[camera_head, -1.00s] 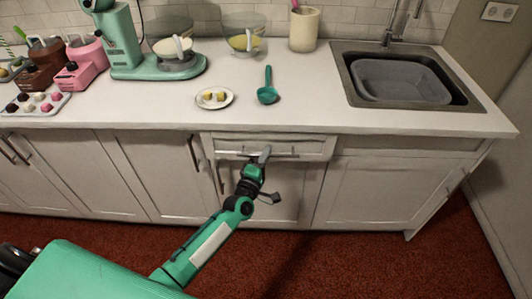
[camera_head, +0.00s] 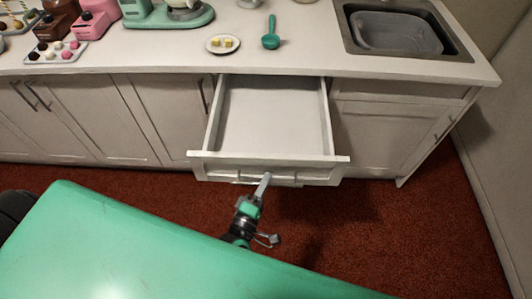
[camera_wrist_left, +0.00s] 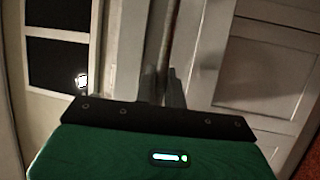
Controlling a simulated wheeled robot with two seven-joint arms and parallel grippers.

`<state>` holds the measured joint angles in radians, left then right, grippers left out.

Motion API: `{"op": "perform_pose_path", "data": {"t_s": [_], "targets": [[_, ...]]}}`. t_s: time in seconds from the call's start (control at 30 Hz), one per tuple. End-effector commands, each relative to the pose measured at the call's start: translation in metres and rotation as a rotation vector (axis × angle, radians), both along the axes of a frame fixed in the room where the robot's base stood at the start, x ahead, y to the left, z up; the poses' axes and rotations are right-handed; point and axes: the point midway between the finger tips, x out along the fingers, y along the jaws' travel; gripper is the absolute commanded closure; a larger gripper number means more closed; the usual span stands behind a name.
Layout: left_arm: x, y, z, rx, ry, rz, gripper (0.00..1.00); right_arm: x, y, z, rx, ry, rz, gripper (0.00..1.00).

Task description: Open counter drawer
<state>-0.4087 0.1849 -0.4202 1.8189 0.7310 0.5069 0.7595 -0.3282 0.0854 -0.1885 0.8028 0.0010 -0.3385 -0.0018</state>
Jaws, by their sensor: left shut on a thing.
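The counter drawer (camera_head: 272,120) is white, pulled well out from under the countertop, and its inside looks empty. Its front panel (camera_head: 225,163) carries a thin bar handle (camera_head: 285,177). My left gripper (camera_head: 264,183) is at the middle of the handle and shut on it. In the left wrist view the gripper's fingers (camera_wrist_left: 162,90) close around a thin bar beside pale panels. My right gripper is not in view.
The white countertop (camera_head: 300,55) holds a small plate (camera_head: 222,43), a teal ladle (camera_head: 271,38), a mint stand mixer (camera_head: 165,14) and a tray of sweets (camera_head: 55,52). A sink (camera_head: 400,30) is at right. Closed cabinets flank the drawer. The red floor is clear.

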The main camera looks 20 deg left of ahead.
Motion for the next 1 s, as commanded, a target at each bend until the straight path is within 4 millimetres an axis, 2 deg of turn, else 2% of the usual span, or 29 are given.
{"op": "perform_pose_path", "data": {"t_s": [0.03,0.2,0.4,0.6,0.9,0.93,0.97,1.0], "targets": [[-0.015,-0.004,0.0,0.001,0.004,-0.002,1.0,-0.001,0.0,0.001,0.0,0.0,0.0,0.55],[-0.049,-0.014,0.0,0.001,0.001,-0.001,1.0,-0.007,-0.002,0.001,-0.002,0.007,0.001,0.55],[-0.073,-0.021,-0.001,0.001,0.001,-0.001,1.0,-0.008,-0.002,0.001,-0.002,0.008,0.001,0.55],[-0.08,-0.023,0.0,0.002,-0.001,0.0,1.0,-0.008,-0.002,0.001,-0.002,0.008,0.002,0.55],[-0.08,-0.023,0.0,0.002,-0.001,0.0,1.0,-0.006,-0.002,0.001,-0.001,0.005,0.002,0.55],[-0.08,-0.023,0.0,0.002,-0.001,0.0,0.86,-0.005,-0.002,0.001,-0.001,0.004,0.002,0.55],[-0.08,-0.023,0.0,0.002,-0.001,0.0,0.8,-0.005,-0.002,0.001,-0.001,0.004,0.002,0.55],[-0.08,-0.023,0.0,0.002,-0.001,0.0,0.8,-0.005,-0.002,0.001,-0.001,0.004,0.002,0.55]]}}
